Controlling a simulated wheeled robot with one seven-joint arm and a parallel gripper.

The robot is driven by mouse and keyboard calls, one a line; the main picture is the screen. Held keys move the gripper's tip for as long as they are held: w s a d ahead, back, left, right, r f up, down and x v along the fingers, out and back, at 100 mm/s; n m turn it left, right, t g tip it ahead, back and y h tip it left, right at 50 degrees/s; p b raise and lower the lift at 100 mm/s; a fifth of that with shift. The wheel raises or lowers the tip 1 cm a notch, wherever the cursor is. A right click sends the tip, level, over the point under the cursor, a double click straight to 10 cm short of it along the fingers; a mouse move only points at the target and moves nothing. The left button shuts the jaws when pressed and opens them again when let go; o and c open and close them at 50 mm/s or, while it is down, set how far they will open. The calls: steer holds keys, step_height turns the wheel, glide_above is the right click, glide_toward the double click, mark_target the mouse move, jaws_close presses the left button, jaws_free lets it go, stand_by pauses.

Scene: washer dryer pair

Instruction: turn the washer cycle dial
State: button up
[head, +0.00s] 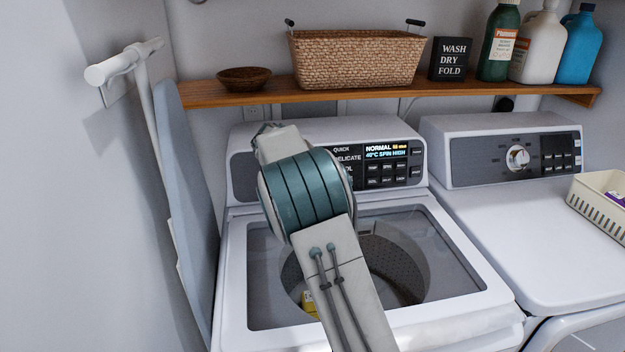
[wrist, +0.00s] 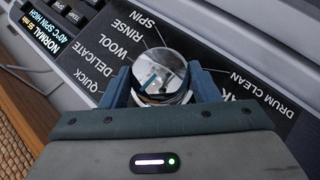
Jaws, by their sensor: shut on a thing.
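My gripper (wrist: 160,82) is shut on the dial, with one blue-grey finger on each side. In the head view my arm hides the dial and the fingers. The washer display (head: 386,151) reads NORMAL, 40°C SPIN HIGH. I cannot tell which label the dial points at.
A wooden shelf (head: 225,98) runs above the washer, bearing a wicker basket (head: 355,60), a bowl (head: 244,78), a sign and bottles. The dryer (head: 500,225) stands at right with a pale basket (head: 600,205). An ironing board (head: 190,190) leans at left. Something yellow lies in the drum.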

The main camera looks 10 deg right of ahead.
steer(key=shift+h, duration=0.3)
stand_by(0.4)
steer(key=o, duration=1)
steer(key=shift+a, duration=0.15)
steer(key=b+v, duration=0.1)
steer(key=v, duration=1.2)
steer(key=shift+s+a+r+b, duration=0.1)
steer(key=shift+s+r+b, duration=0.1)
steer(key=shift+s+b, duration=0.15)
